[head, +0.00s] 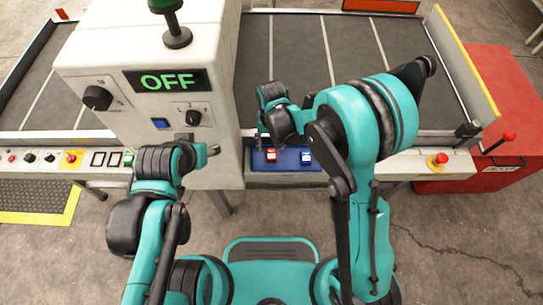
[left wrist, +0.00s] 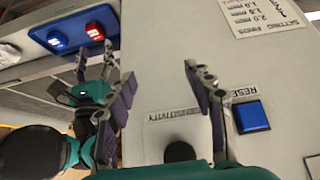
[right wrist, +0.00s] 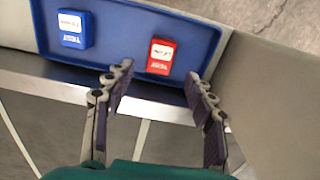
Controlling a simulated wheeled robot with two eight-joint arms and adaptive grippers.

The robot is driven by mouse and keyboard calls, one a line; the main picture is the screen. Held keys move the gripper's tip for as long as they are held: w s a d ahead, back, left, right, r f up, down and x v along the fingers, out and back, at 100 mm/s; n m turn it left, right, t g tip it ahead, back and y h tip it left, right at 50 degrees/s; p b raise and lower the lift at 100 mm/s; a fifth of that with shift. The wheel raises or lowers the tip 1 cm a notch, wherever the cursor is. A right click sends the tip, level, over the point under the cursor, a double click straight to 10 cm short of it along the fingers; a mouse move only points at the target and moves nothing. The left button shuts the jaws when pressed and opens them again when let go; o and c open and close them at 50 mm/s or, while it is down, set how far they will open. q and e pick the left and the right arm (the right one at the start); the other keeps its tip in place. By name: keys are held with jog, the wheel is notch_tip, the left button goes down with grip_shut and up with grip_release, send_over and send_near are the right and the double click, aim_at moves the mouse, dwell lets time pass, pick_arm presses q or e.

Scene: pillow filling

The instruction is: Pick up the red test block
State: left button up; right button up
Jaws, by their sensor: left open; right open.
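The red test block (head: 271,156), with a white label, lies in a shallow blue tray (head: 288,166) on the ledge right of the white control cabinet. It also shows in the right wrist view (right wrist: 160,57) and the left wrist view (left wrist: 95,30). My right gripper (right wrist: 158,72) is open and empty. In the right wrist view its fingertips lie either side of the block's near end, without visible contact; the height gap cannot be told. In the head view its fingers are partly hidden by the arm. My left gripper (left wrist: 160,72) is open and empty before the cabinet's front.
A blue block (right wrist: 72,28) lies in the tray beside the red one. The control cabinet (head: 150,90) has knobs, an OFF display and a blue button (left wrist: 252,116) near my left gripper. A conveyor (head: 285,50) lies behind the tray. A red box (head: 495,120) stands at the right.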

aim_at(272, 152)
notch_tip(272, 152, down, 5)
jog(key=shift+s+r+b, duration=0.1)
jog(key=shift+r+b, duration=0.05)
jog(key=shift+b, duration=1.05)
jog(key=shift+r, duration=0.1)
jog(key=c, duration=1.3)
jog(key=shift+o, duration=0.2)
